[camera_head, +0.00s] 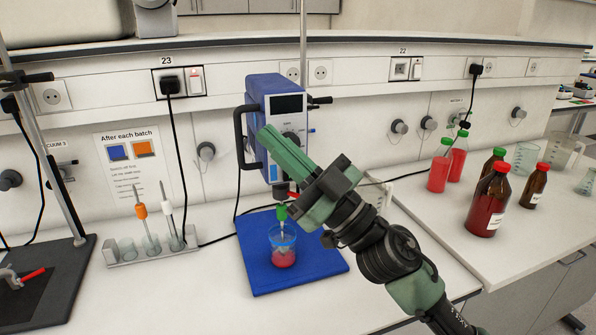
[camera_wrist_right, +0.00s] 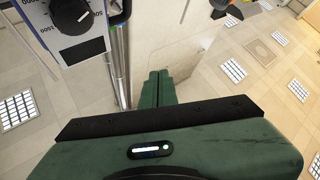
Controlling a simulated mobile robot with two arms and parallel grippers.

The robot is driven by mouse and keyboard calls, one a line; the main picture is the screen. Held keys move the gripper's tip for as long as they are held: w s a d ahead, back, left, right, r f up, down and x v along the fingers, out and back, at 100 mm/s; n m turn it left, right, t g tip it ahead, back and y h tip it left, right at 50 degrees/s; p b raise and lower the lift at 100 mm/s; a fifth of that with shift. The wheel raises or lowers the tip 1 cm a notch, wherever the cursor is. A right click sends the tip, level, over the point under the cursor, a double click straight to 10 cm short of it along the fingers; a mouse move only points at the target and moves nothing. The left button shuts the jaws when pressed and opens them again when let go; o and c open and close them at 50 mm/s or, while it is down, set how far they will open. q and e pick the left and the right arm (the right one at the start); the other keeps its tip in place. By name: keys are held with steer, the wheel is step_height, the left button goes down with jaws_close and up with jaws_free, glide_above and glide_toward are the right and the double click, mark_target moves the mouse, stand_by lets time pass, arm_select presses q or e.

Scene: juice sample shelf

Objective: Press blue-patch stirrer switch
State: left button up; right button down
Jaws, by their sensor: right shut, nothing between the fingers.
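The blue overhead stirrer (camera_head: 264,90) stands at the wall above a blue mat (camera_head: 320,262), with a dark display (camera_head: 286,104) and a dial on its front. In the right wrist view its dial (camera_wrist_right: 72,15) shows at the upper left. A beaker of red liquid (camera_head: 283,257) stands on the mat below it. My right gripper (camera_head: 268,138) is shut and empty, its fingertips in front of the stirrer's lower left front. Its fingers also show in the right wrist view (camera_wrist_right: 158,78). They cover part of the panel; I cannot tell whether they touch it. My left gripper is out of view.
Red juice bottles (camera_head: 488,200) stand at the right. A rack with tubes (camera_head: 152,248) stands left of the mat. A sign (camera_head: 132,165) with blue and orange patches hangs behind it. Wall sockets with cables line the back. The bench front is mostly clear.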

steer(key=s+a+n+g+h, duration=0.55)
steer(key=n+g, duration=0.45)
steer(key=g, duration=0.3)
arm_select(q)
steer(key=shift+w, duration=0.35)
arm_select(e)
steer(key=w+d+m+t+h, duration=0.2)
steer(key=w+d+m+h, duration=0.1)
steer(key=d, duration=0.4)
steer(key=w+d+m+t+h, duration=0.2)
steer(key=w+d+m+h, duration=0.1)
steer(key=d+h, duration=0.4)
steer(key=shift+w+d+f, duration=0.45)
steer(key=shift+w+d, duration=0.05)
steer(key=shift+w, duration=0.35)
steer(key=shift+h, duration=0.25)
arm_select(q)
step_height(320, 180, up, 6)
steer(key=p, duration=0.5)
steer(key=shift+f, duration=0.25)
arm_select(e)
steer(key=w+a+f, duration=0.6)
steer(key=w+f, duration=0.1)
steer(key=f, duration=0.1)
steer(key=shift+f, duration=0.4)
